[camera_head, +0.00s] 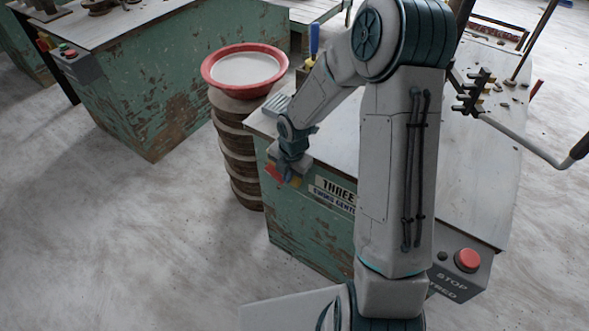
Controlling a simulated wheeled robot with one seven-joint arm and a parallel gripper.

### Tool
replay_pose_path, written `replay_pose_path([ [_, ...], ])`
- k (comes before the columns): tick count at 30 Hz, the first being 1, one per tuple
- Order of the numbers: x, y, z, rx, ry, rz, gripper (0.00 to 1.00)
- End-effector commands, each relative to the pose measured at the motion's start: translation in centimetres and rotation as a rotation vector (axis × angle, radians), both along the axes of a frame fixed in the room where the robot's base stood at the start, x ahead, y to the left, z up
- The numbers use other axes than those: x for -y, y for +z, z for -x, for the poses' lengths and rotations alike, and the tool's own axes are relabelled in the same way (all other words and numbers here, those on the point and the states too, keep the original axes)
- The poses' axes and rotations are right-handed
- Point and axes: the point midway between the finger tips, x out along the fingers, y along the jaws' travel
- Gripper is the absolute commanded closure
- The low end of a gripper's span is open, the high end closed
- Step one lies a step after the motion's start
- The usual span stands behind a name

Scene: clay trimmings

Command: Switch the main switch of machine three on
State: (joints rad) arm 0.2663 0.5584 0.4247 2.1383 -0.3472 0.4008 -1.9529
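Machine three is a worn green cabinet (315,238) with a pale top, marked by a sign reading "THREE" (339,188). At the left end of its front, a red and yellow part (273,172) shows, possibly the main switch; its setting cannot be made out. My gripper (289,172) is right at this part, pointing down, and covers some of it. Whether the fingers touch it or are open cannot be seen. A grey box at the front right carries a red button (468,260) above the word "STOP".
A red basin (244,70) of pale material stands on a stack of round slabs (237,150) just left of machine three. Another green machine (150,95) stands further left. A long handle (530,140) sticks out at right. The floor at left is clear.

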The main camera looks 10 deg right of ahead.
Motion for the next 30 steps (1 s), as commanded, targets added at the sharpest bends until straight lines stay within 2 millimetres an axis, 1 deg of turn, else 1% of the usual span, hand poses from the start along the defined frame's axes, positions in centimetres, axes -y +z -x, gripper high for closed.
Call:
replay_pose_path([
  [4, -0.2, -0.4, 0.4, -0.004, 0.008, 0.0, 1.0],
  [15, 0.3, -1.4, 0.6, -0.002, 0.004, 0.0, 1.0],
  [30, 0.4, -1.7, 0.7, -0.001, 0.003, 0.0, 1.0],
])
